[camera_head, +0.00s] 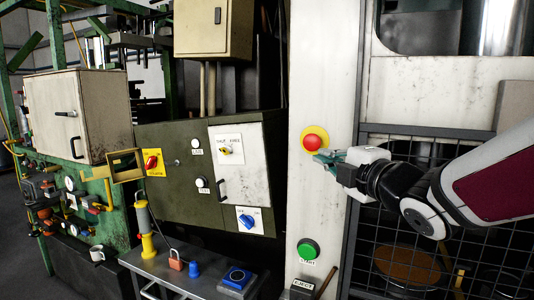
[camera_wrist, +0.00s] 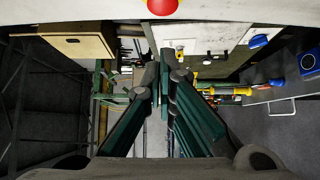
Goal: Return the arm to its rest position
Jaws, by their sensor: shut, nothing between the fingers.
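My gripper (camera_head: 326,157) is at the end of my arm, which reaches in from the right in the head view. Its fingers are shut and empty, pointing left just below the red mushroom button (camera_head: 313,142) on its yellow base on the white column. I cannot tell if the fingertips touch the button. In the wrist view my gripper (camera_wrist: 158,72) shows its green fingers together, and the red button (camera_wrist: 162,7) is at the top edge.
A green START button (camera_head: 308,248) is lower on the white column (camera_head: 325,80). A wire mesh guard (camera_head: 462,262) is behind my arm.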

